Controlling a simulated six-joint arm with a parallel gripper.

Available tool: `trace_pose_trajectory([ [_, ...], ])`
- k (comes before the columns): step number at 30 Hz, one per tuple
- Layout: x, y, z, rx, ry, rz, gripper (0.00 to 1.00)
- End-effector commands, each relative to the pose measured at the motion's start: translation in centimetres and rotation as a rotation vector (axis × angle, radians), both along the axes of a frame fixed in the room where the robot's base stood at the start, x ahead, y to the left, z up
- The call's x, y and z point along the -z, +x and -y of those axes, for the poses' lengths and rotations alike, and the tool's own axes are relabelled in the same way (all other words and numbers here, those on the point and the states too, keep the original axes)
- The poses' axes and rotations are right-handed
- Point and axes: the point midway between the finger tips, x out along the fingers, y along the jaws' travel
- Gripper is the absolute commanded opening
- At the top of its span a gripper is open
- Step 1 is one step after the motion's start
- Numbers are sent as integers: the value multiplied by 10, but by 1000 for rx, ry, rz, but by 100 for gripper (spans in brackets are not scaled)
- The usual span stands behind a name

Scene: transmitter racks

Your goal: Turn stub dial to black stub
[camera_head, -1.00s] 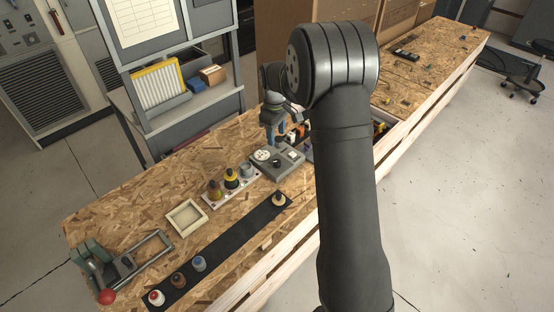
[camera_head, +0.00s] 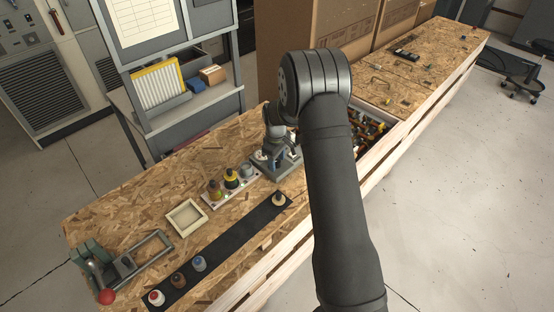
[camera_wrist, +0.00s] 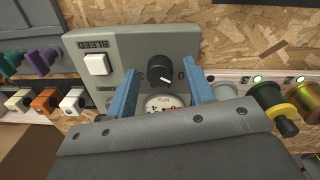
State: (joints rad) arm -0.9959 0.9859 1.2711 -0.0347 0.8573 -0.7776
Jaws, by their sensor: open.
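A grey box (camera_head: 268,174) stands on the bench in the head view, partly hidden by my gripper (camera_head: 276,154). In the wrist view the box (camera_wrist: 75,55) carries a black knob (camera_wrist: 160,68) with a white pointer line pointing down and right. Marks "3" and "0" flank the knob. My gripper (camera_wrist: 161,72) is open; its blue fingers reach over the box on either side of the knob, apparently clear of it. A round white gauge (camera_wrist: 165,103) lies between the fingers, its lower part hidden. I cannot identify a separate black stub with certainty.
A white button (camera_wrist: 97,63) under a "BLEED" label is beside the knob. A strip with several coloured bottle-like pieces (camera_head: 231,180) stands left of the box. A dark mat (camera_head: 235,235) runs along the bench front. Coloured plugs (camera_wrist: 43,101) are at the left in the wrist view.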

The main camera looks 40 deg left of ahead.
Motion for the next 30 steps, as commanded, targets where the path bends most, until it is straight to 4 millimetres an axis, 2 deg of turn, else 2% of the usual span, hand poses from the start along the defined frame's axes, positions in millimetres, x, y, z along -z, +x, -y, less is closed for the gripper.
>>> trace_pose_trajectory([
  [2,0,0,0,0,0,0,44],
  [8,0,0,0,0,0,0,5],
  [20,0,0,0,63,-1,0,3],
  [30,0,0,-1,317,0,1,3],
])
